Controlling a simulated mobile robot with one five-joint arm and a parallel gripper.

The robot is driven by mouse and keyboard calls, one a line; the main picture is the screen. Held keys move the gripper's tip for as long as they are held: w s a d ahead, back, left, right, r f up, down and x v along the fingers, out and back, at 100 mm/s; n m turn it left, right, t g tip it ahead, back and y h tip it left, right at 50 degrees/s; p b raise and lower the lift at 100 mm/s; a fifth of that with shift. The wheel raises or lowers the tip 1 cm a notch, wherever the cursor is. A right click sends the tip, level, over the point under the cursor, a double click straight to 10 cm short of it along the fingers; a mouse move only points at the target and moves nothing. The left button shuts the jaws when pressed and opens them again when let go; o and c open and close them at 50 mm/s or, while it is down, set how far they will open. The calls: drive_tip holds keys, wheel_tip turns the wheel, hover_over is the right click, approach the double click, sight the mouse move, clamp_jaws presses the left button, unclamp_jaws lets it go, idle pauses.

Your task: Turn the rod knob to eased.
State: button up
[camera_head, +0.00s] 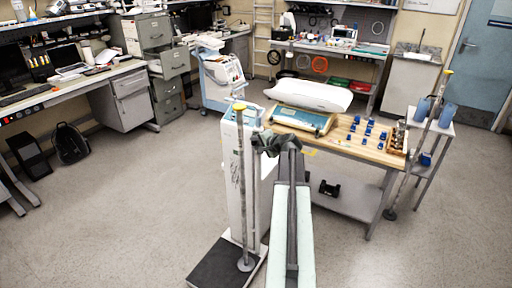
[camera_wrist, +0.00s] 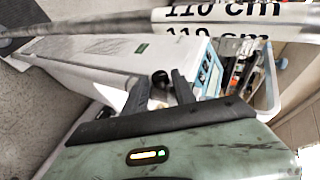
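A black round knob (camera_wrist: 161,77) shows in the wrist view between the fingertips of my gripper (camera_wrist: 159,80). The fingers are apart, with a gap on both sides of the knob; I cannot tell whether either touches it. Which way the knob is turned cannot be read. A pale rod (camera_wrist: 235,17) with centimetre marks crosses the top of the wrist view. In the head view, my gripper (camera_head: 262,143) is beside a grey rod (camera_head: 242,185) with a yellow top, next to a white column (camera_head: 234,165). The knob cannot be made out there.
The rod and column stand at a dark base plate (camera_head: 222,266). A wooden-topped table (camera_head: 348,147) with small blue items is close on the right. Another yellow-topped pole (camera_head: 432,115) stands beyond it. The floor (camera_head: 120,215) on the left is clear.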

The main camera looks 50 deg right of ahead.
clamp_jaws()
drive_tip(key=shift+a, duration=0.3)
drive_tip(key=shift+d, duration=0.2)
drive_tip(key=shift+r+g+p, duration=0.4)
drive_tip(key=shift+g+p, duration=0.1)
drive_tip(key=shift+p, duration=0.65)
drive_tip(key=g+p, duration=0.1)
drive_tip(key=p, duration=0.1)
drive_tip(key=g+p, duration=0.2)
drive_tip(key=n+g+p, duration=0.1)
drive_tip(key=p, duration=0.1)
drive_tip(key=shift+w+r+g+h, duration=0.1)
drive_tip(key=shift+w+g+h, duration=0.2)
drive_tip(key=shift+w, duration=0.05)
drive_tip(key=shift+p, duration=0.35)
